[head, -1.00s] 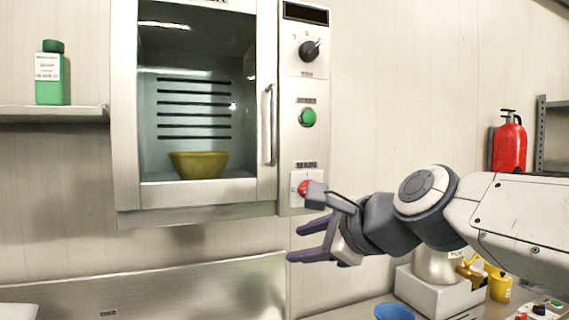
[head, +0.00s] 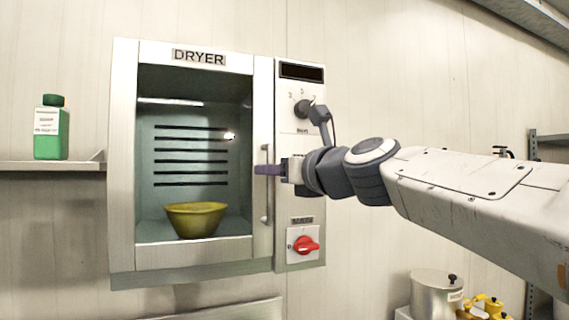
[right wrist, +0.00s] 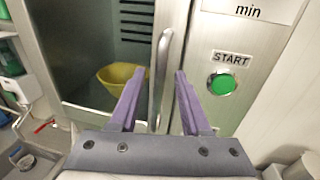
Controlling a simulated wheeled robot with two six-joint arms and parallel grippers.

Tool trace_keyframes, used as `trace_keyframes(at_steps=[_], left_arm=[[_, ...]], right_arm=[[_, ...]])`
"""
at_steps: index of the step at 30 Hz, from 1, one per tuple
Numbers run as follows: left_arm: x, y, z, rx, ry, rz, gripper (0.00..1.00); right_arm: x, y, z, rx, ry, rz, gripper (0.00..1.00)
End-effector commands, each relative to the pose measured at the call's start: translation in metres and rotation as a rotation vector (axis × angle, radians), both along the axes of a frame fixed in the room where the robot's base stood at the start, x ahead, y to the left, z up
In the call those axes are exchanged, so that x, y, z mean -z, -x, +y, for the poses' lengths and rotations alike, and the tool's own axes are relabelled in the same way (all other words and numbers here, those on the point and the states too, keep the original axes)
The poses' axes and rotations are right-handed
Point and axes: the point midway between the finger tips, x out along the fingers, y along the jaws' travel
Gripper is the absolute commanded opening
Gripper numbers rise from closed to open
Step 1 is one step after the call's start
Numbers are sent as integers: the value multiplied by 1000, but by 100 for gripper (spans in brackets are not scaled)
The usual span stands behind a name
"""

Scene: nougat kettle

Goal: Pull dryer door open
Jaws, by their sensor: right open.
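The dryer (head: 190,255) hangs on the wall with its glass door shut, and a yellow bowl (head: 196,220) sits inside. Its vertical bar handle (head: 266,208) is on the right edge of the door. My right gripper (head: 267,169) is at the middle of the handle in the head view. In the right wrist view, the purple fingers of my right gripper (right wrist: 161,80) are open, one on each side of the handle (right wrist: 162,72), with gaps between. The green START button (right wrist: 222,83) is right of the fingers. My left gripper is not in view.
A green bottle (head: 50,128) stands on a shelf (head: 50,166) at the left. A metal pot (head: 434,292) stands at the lower right. The space before the door looks clear.

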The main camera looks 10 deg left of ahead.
Motion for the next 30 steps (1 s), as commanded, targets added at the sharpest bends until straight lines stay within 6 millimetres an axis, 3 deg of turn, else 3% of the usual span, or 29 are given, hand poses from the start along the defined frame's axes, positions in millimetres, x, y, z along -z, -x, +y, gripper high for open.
trace_keyframes(at_steps=[5, 14, 15, 18, 19, 30], left_arm=[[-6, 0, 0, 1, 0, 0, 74], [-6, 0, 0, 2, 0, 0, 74], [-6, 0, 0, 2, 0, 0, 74], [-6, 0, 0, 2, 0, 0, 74], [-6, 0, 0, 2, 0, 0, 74], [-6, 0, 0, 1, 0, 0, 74]], right_arm=[[-1, -12, 12, 1, 0, 0, 47], [0, -14, 14, 1, 0, -1, 47], [0, -14, 14, 1, 0, -1, 43], [0, -14, 14, 1, 0, -1, 5], [0, -14, 14, 1, 0, -1, 0], [0, -14, 14, 1, 1, -1, 0]])
